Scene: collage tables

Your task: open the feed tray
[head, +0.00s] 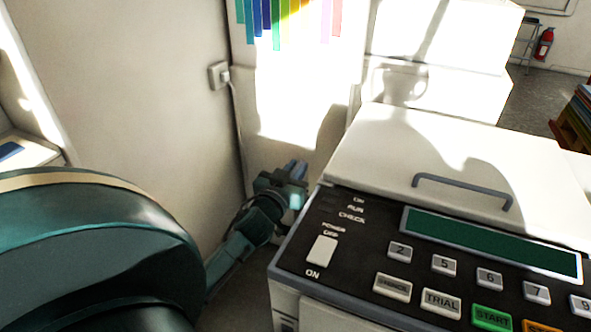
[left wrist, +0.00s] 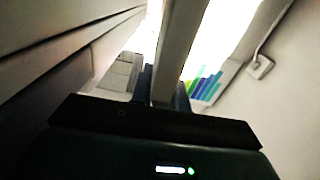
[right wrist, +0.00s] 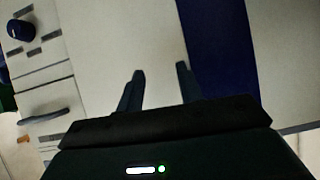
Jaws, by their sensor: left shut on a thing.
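The duplicator (head: 440,150) stands at the right of the head view, with a pale lid and a dark control panel. My left gripper (head: 296,170) is low beside its left side. In the left wrist view, my left gripper (left wrist: 166,88) is shut on a pale, narrow slab that runs away from the camera and looks like the feed tray (left wrist: 182,45). In the head view the tray is hidden behind the machine's edge. My right gripper (right wrist: 160,72) is open and empty in the right wrist view, with pale and dark blue surfaces beyond it.
A wall with a socket (head: 218,75) and hanging cord is close on the left of my left gripper. Coloured strips (head: 270,20) hang at the back. White boxes (head: 440,85) stand behind the machine. The gap between wall and machine is narrow.

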